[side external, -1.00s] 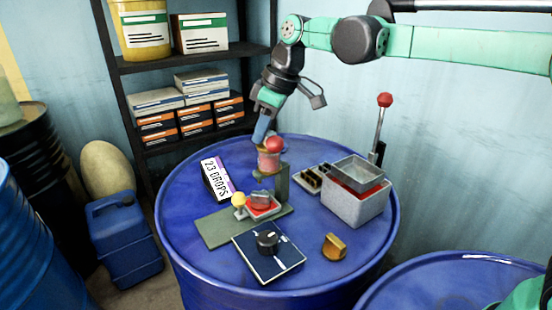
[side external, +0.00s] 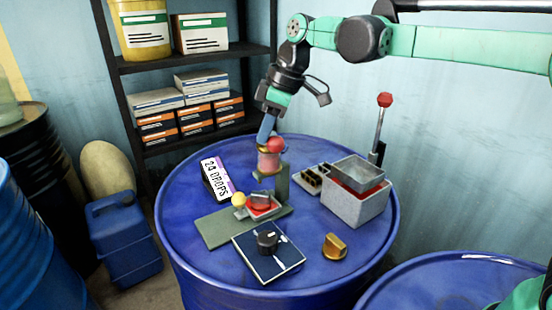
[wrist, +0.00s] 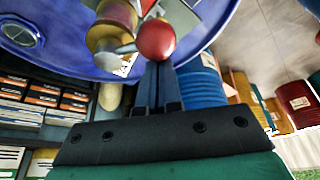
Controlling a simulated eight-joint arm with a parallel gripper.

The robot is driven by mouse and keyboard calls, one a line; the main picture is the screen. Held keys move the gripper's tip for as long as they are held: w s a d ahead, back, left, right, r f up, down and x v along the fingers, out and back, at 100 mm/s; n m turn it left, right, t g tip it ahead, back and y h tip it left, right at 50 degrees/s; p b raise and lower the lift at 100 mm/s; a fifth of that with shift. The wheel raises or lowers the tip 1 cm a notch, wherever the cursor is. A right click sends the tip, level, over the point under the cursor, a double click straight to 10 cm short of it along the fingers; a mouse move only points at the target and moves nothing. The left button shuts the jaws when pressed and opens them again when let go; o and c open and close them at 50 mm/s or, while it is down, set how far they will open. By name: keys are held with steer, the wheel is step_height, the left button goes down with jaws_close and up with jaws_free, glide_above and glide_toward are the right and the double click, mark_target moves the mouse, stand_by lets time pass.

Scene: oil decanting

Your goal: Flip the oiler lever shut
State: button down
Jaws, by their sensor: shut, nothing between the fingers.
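The oiler (side external: 269,163) is a small reddish cylinder with brass-coloured ends, held up on a grey-green bracket above the drum top. Its lever ends in a red ball (side external: 276,145), beside the upper part of the cylinder. My gripper (side external: 263,140) is shut and empty, pointing down at the ball. In the wrist view the shut fingers (wrist: 157,75) reach up to the red ball (wrist: 156,39), close to or touching it; I cannot tell which. The oiler (wrist: 112,27) shows there left of the ball, with the lever arm between them.
A sign (side external: 217,179) reads "24 DROPS". Below the oiler are a yellow knob (side external: 239,199) and a red cup (side external: 260,203). A dial panel (side external: 268,255), a brass piece (side external: 335,246) and a grey box (side external: 356,205) share the drum top. A red-topped lever (side external: 384,101) stands behind.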

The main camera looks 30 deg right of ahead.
mark_target(281, 138)
steer(key=shift+d, duration=0.1)
steer(key=n, duration=0.1)
steer(key=d+n+g, duration=0.1)
steer(key=n, duration=0.1)
steer(key=shift+s+d+y, duration=0.1)
steer(key=shift+s+y, duration=0.2)
steer(key=shift+s, duration=0.05)
steer(key=n, duration=0.1)
steer(key=d+n+g, duration=0.1)
steer(key=n, duration=0.2)
steer(key=shift+s+d+n, duration=0.2)
steer(key=shift+d+n, duration=0.1)
steer(key=shift+d, duration=0.55)
steer(key=shift+w+d, duration=0.1)
steer(key=shift+d, duration=0.1)
steer(key=shift+r, duration=0.1)
steer(key=shift+v, duration=2.7)
steer(key=shift+d, duration=0.1)
